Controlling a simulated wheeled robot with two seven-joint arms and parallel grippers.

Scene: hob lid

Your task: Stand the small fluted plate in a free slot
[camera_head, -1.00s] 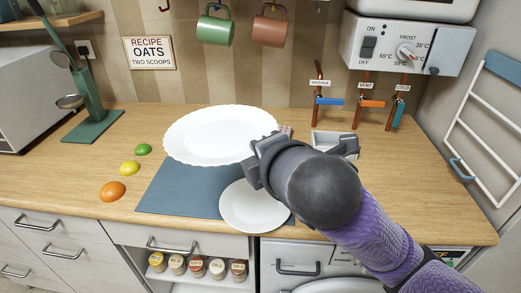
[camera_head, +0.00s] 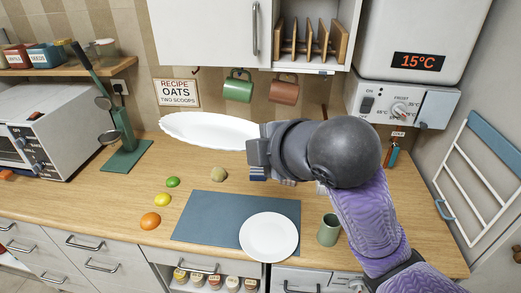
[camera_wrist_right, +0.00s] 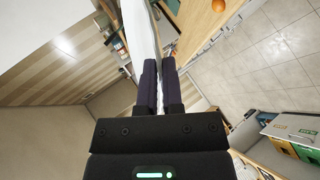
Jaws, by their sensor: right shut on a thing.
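A white plate with a fluted rim (camera_head: 205,131) is held above the worktop, nearly flat and seen at a slant. It also shows edge-on in the right wrist view (camera_wrist_right: 140,32). My right gripper (camera_head: 257,158) is shut on its right edge; in the right wrist view its two fingers (camera_wrist_right: 158,75) pinch the rim. A wooden rack with upright dividers (camera_head: 308,42) stands in the open wall cupboard at the top. The slots that I can see look empty. A smaller, plain white plate (camera_head: 268,238) lies on the blue mat. My left gripper is not in view.
The blue mat (camera_head: 205,218) lies on the worktop (camera_head: 120,200). A green cup (camera_head: 328,230) stands right of it. Two mugs (camera_head: 238,86) hang under the cupboard, between the held plate and the rack. A closed cupboard door (camera_head: 210,30) is left of the rack.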

